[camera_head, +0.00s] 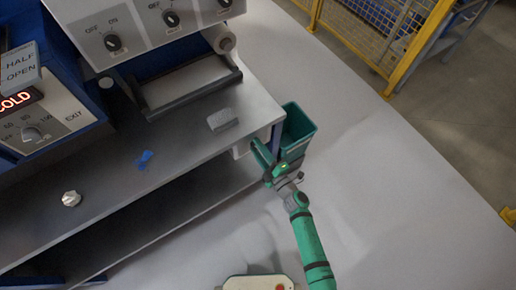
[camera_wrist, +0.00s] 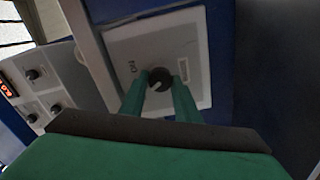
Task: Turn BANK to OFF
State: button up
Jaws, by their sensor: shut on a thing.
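In the wrist view a dark round knob (camera_wrist: 159,76) sits on a light panel plate (camera_wrist: 197,40) with small lettering on both sides. The lettering is too small and tilted to read surely, so I cannot confirm the name BANK. A pale mark shows low on the knob; its exact setting is unclear. My gripper (camera_wrist: 159,82) has its two green fingers on either side of the knob, shut on it. In the head view my gripper (camera_head: 266,160) is at the bench's right end, by a pale plate (camera_head: 243,148); the knob is hidden there.
A green bin (camera_head: 303,128) stands just behind my gripper. Other dials (camera_head: 113,43) are on upper panels. Open floor lies right, with yellow fencing (camera_head: 375,50) behind.

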dwell(0.4)
jog(key=o, duration=1)
jog(key=shift+o, duration=0.2)
jog(key=shift+s+d, duration=0.1)
jog(key=v, duration=1)
jog(key=shift+s+d, duration=0.15)
jog(key=shift+s, duration=0.15)
